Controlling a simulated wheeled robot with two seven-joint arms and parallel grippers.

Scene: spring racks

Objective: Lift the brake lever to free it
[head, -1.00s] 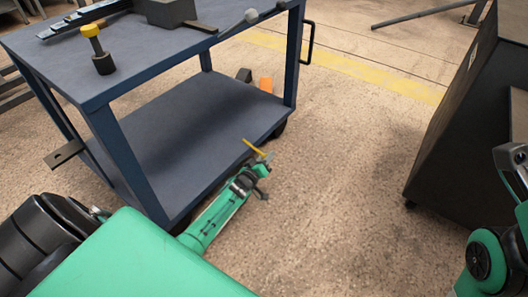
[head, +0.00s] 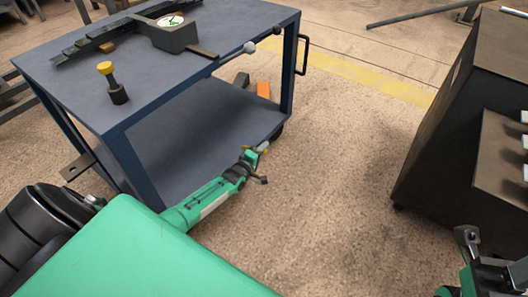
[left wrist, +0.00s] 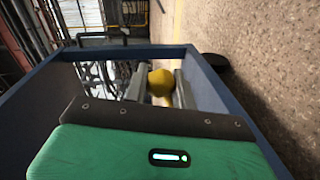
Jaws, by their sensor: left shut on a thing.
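A yellow piece of the brake lever (head: 246,149) shows at my left gripper (head: 259,152), beside the front right part of the blue cart, near its lower shelf. In the left wrist view its rounded yellow end (left wrist: 160,82) lies between the two grey fingers. My left gripper is shut on it. The rest of the lever is hidden by the gripper. My right gripper (head: 487,256) is at the lower right, away from the cart, partly cut off by the picture edge. I cannot tell whether it is open.
The blue cart (head: 210,135) carries a yellow-topped post (head: 112,82), a grey box with a dial (head: 172,35) and a rod with a pale knob (head: 249,47). A dark cabinet (head: 440,150) stands right, with open floor between.

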